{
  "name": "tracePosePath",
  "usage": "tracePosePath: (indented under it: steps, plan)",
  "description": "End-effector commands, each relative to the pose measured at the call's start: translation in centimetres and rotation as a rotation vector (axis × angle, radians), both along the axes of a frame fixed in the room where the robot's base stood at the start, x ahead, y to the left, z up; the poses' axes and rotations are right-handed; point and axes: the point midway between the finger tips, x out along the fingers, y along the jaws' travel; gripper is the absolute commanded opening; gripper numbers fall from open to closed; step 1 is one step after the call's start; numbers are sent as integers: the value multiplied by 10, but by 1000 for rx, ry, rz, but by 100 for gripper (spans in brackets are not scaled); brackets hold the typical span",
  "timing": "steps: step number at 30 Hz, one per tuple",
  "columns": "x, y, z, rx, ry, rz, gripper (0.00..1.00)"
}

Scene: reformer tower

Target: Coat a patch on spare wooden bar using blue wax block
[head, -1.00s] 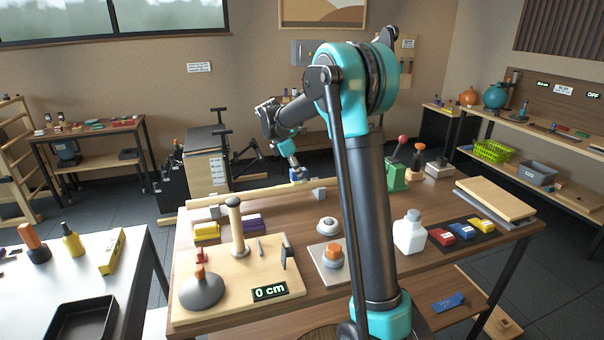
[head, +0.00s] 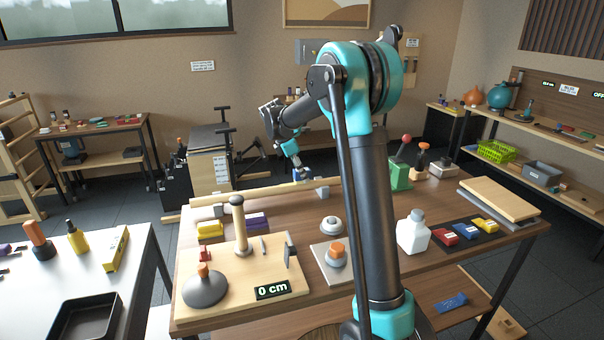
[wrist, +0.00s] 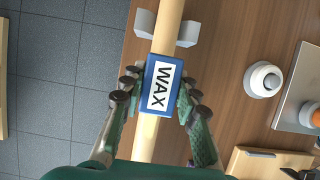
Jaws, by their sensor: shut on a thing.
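The blue wax block (wrist: 160,86), with a white WAX label, is between the fingers of my gripper (wrist: 158,98) in the wrist view. My gripper is shut on it. The spare wooden bar (wrist: 169,16) is a long pale round rod running beneath the block. The block hides part of the bar, and I cannot tell whether they touch. In the head view the bar (head: 252,191) lies along the far edge of the table, and my gripper (head: 302,176) is over its right part. No coated patch can be made out on the bar.
Grey cradles (head: 322,191) hold the bar up. A round white-topped knob (wrist: 264,79) stands to its right in the wrist view. A board with a post (head: 240,228), a white bottle (head: 412,232) and coloured blocks (head: 465,232) occupy the nearer table (head: 380,270).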

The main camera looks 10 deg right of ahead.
Motion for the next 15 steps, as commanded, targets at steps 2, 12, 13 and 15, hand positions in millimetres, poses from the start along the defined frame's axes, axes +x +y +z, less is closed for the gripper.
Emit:
tracePosePath:
  steps: [2,12,13,15]
  plan:
    - [0,0,-1,0,0,0,7]
    - [2,-8,0,0,-1,-2,7]
    - [2,-10,0,0,-1,-2,7]
    - [2,-13,0,0,-1,-2,7]
